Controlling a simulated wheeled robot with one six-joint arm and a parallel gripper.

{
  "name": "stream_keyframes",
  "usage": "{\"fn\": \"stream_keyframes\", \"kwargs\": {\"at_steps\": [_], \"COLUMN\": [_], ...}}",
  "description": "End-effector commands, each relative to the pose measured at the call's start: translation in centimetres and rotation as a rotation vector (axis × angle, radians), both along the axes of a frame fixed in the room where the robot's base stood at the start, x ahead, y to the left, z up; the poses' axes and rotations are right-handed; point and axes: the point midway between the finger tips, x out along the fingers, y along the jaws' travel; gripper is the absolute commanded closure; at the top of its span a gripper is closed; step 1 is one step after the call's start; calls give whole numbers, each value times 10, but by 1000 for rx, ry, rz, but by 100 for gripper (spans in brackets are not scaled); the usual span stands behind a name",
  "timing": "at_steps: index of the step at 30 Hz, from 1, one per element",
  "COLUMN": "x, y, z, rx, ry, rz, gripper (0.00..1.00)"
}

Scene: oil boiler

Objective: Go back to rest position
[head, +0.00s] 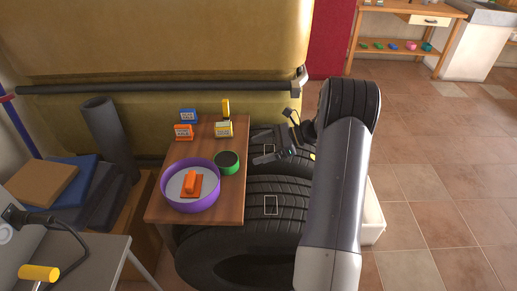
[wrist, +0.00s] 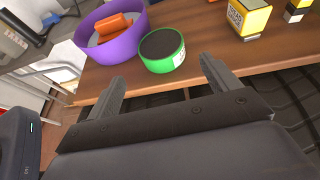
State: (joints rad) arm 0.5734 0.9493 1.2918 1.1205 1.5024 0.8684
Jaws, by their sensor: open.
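My gripper (wrist: 160,88) is open, with nothing between its fingers. In the head view my gripper (head: 268,150) is above the black tires, just right of the wooden table (head: 232,190). In the wrist view the fingers point toward the table's edge, near a green round tin (wrist: 162,48) with a dark top. The tin also shows in the head view (head: 227,162). A purple bowl (head: 190,206) holding an orange object (head: 192,184) stands at the table's front left.
Black tires (head: 250,215) lie beside and under the table. A yellow tank (head: 150,50) with a dark pipe (head: 150,88) is behind. Tiled floor (head: 440,190) is open at right.

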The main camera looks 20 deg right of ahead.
Motion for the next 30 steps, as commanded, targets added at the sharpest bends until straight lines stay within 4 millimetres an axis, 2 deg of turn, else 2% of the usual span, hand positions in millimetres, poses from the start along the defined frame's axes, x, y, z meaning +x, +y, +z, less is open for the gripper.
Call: {"fn": "stream_keyframes", "kwargs": {"at_steps": [5, 8, 25, 30], "x": [1, 4, 37, 37], "y": [4, 14, 109, 105], "z": [-2, -6, -49, -24], "rx": [0, 2, 1, -1], "ry": [1, 2, 2, -3], "rz": [2, 3, 3, 0], "gripper": [17, 17, 17, 17]}}
